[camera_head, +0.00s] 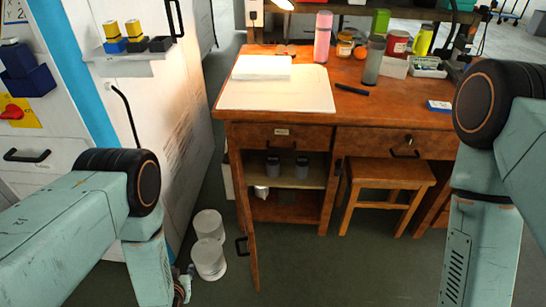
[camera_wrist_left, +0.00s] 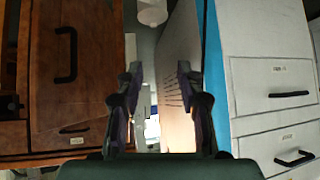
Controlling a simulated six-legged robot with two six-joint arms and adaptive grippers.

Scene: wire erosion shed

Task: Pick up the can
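A red can (camera_head: 397,43) stands upright on the back right of the wooden desk, among other containers; it looks like the can of the task. My left gripper (camera_wrist_left: 158,78) is open, with nothing between its fingers in the left wrist view. In the head view only a small part of my left gripper (camera_head: 182,284) shows, low beside the white cabinet and far from the red can. The red can does not show in the left wrist view. My right arm comes in at the right of the head view; its gripper is out of frame.
The desk (camera_head: 300,117) also bears a pink bottle (camera_head: 323,37), a grey-green tumbler (camera_head: 374,60), an orange (camera_head: 360,53) and a pale board (camera_head: 285,92). Its left cabinet door (camera_head: 246,215) hangs open. A stool (camera_head: 385,175) and white cylinders (camera_head: 209,260) stand on the floor.

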